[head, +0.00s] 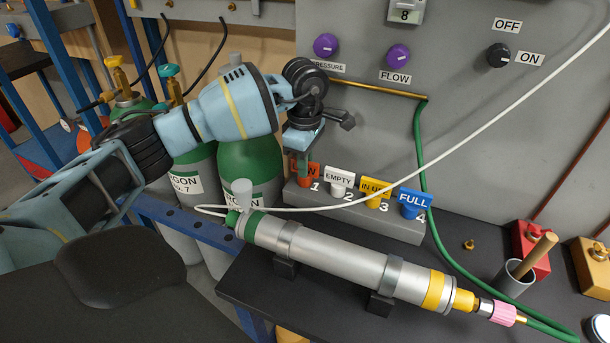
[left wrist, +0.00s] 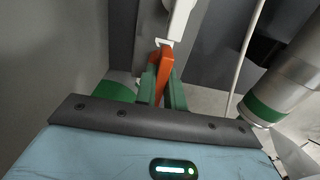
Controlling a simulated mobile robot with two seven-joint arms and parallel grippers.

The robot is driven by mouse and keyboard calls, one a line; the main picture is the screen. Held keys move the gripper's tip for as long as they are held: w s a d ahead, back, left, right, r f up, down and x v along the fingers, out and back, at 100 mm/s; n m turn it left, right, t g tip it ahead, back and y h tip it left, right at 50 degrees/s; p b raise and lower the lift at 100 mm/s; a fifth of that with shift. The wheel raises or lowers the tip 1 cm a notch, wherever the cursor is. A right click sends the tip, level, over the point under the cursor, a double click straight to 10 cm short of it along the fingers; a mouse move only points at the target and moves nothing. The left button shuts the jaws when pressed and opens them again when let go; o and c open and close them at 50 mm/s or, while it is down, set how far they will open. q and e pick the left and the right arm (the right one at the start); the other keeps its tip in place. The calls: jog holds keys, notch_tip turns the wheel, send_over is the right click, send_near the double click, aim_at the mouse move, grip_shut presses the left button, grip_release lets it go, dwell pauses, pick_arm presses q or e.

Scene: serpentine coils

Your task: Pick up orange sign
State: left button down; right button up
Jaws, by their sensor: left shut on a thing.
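The orange sign (head: 313,171) stands at slot 1, the left end of a grey rack (head: 372,222). Only part of its lettering shows, because my gripper covers its left side. My left gripper (head: 302,164) reaches down onto it from above. In the left wrist view the orange sign (left wrist: 163,72) sits between the two green fingers of my left gripper (left wrist: 163,92), which are shut on it. The sign looks to be still at its slot; I cannot tell whether it is lifted at all. My right gripper is not in view.
White EMPTY (head: 339,178), yellow IN USE (head: 375,190) and blue FULL (head: 412,200) signs stand to the right. A silver column (head: 335,262) lies in front of the rack. A white tube (head: 480,118) crosses past the signs. Green gas cylinders (head: 247,160) stand at the left.

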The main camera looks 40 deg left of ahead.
pick_arm(q)
notch_tip(320, 180, up, 7)
jog(key=shift+f, duration=0.15)
jog(key=s+d, duration=0.3)
jog(key=d, duration=0.5)
jog(key=s+d+b, duration=0.1)
jog(key=s+d, duration=0.2)
jog(key=d, duration=0.6)
jog(key=shift+b, duration=0.3)
